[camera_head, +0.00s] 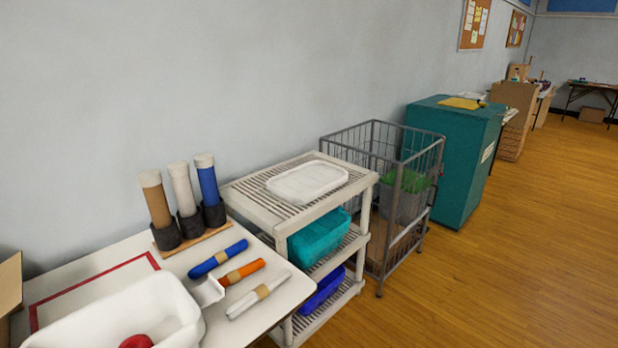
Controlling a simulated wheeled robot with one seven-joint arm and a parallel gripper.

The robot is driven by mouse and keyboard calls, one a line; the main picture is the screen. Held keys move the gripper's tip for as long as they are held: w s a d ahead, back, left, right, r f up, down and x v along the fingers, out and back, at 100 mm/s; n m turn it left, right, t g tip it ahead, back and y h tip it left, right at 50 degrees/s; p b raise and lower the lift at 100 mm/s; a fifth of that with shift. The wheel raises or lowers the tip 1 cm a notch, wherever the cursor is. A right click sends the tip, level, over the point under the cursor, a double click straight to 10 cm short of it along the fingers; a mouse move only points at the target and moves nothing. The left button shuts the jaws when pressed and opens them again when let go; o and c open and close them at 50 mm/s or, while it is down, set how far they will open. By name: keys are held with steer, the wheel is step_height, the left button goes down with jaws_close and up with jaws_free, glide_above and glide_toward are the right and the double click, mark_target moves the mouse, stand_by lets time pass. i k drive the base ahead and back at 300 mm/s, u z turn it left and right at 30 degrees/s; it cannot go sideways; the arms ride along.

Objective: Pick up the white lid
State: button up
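The white lid (307,182) is a shallow, rounded rectangular piece lying flat on the slatted top of a cream shelf unit (262,214), against the wall in the middle of the head view. Nothing lies on it and its whole top shows. My gripper is not in view.
Left of the shelf, a white table (234,317) holds a white tub (120,318), several rolls and upright tubes (182,195). Teal (319,237) and blue (321,290) bins sit on lower shelves. Right stand a wire cage (385,190) and teal cabinet (455,155). The wooden floor (510,270) is clear.

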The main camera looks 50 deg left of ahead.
mark_target(301, 184)
steer(key=u, duration=0.2)
steer(key=i, duration=1.1)
steer(key=u, duration=0.55)
steer(key=i, duration=1.2)
steer(key=u, duration=1.2)
steer(key=i, duration=0.85)
steer(key=u, duration=0.85)
steer(key=i, duration=0.45)
steer(key=u, duration=0.3)
